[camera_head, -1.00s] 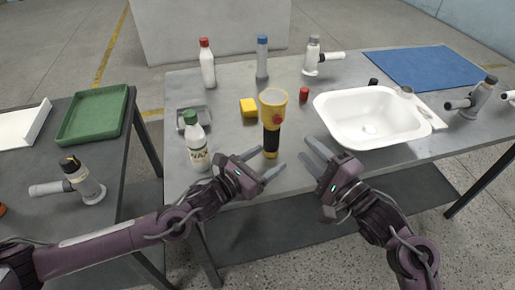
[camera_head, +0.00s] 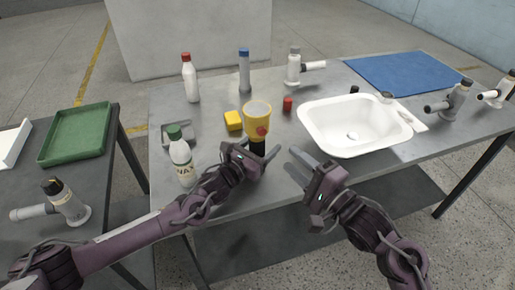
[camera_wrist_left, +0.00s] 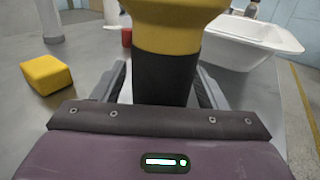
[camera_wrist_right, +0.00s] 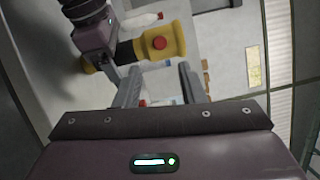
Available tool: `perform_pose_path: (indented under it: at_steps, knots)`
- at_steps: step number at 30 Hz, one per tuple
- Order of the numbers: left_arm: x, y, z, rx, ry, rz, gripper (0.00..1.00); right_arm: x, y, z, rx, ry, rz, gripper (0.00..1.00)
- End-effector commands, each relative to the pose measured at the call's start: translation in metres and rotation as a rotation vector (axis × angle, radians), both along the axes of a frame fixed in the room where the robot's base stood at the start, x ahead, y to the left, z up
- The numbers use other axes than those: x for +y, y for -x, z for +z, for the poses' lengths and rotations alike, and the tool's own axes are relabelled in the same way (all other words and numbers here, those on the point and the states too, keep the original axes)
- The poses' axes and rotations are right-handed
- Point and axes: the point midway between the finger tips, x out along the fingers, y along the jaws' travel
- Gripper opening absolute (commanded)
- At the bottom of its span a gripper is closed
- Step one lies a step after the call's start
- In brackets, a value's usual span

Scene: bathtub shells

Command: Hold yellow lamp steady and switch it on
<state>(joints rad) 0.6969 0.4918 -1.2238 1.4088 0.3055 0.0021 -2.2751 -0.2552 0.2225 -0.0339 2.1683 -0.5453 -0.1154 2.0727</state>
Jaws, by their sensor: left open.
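The yellow lamp (camera_head: 257,115) stands upright on the grey table, with a wide yellow head, a black handle and a red button (camera_head: 262,131) on its side. In the left wrist view the black handle (camera_wrist_left: 165,78) is between the spread fingers of my left gripper (camera_wrist_left: 162,85). My left gripper (camera_head: 254,153) is open around the handle, which it partly hides in the head view. My right gripper (camera_head: 295,160) is open and empty, to the right of the lamp and apart from it. The lamp head and red button (camera_wrist_right: 160,43) also show in the right wrist view.
A yellow block (camera_head: 233,121), a red cap-like piece (camera_head: 287,104) and a green-capped bottle (camera_head: 181,160) stand near the lamp. A white basin (camera_head: 320,125) is to the right, a blue mat (camera_head: 405,72) behind it. Several bottles stand along the back.

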Motion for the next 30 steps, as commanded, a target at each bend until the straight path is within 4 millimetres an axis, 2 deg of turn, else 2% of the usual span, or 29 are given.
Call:
perform_pose_path:
  at_steps: [5,17,25,30]
  knots:
    - [0.0003,0.0,-0.0002,0.0,0.0,0.0,0.65,0.0,0.0,0.0,0.0,0.0,0.0,0.36]
    - [0.0005,0.0003,-0.0005,0.001,-0.001,0.0,0.14,0.0,0.0,0.0,0.0,0.0,0.0,0.36]
    - [0.0006,0.0004,-0.0007,0.001,-0.001,0.0,0.14,0.0,0.0,0.0,0.0,0.0,0.0,0.01]
    - [0.0007,0.0004,-0.0008,0.002,-0.001,0.0,0.14,0.0,0.0,0.0,0.0,0.0,0.0,0.0]
